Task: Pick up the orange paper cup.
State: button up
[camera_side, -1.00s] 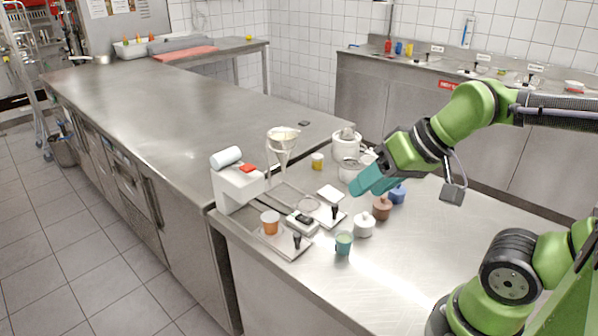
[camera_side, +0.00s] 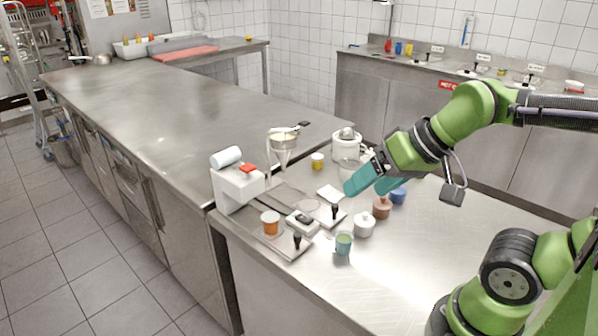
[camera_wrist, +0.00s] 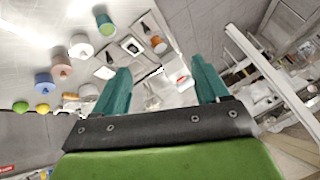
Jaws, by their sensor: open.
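The orange paper cup (camera_side: 270,222) stands upright at the front left of the steel counter, on a small metal tray (camera_side: 288,246). It also shows small near the top centre of the wrist view (camera_wrist: 158,45). My gripper (camera_side: 364,190) is open and empty. It hangs above the counter, well to the right of and higher than the cup. In the wrist view its two teal fingers (camera_wrist: 160,68) are spread apart with nothing held between them.
A white machine (camera_side: 238,186) stands behind the cup. A dark-handled tool (camera_side: 297,240) and a small device (camera_side: 302,222) sit beside it. A green cup (camera_side: 344,243), white pot (camera_side: 364,225), brown pot (camera_side: 381,207) and blue pot (camera_side: 398,194) form a row. The counter's front right is clear.

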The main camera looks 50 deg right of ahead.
jog(key=n+g, duration=0.4)
jog(key=n, duration=0.5)
send_over(270, 218)
jog(key=s, duration=0.2)
jog(key=shift+h, duration=0.3)
jog(key=f, duration=1.7)
jog(key=shift+s+a, duration=0.1)
jog(key=shift+a, duration=0.25)
jog(key=x, duration=0.5)
jog(key=shift+s+d+f, duration=0.1)
jog(key=shift+s+f, duration=0.05)
jog(key=shift+s, duration=0.1)
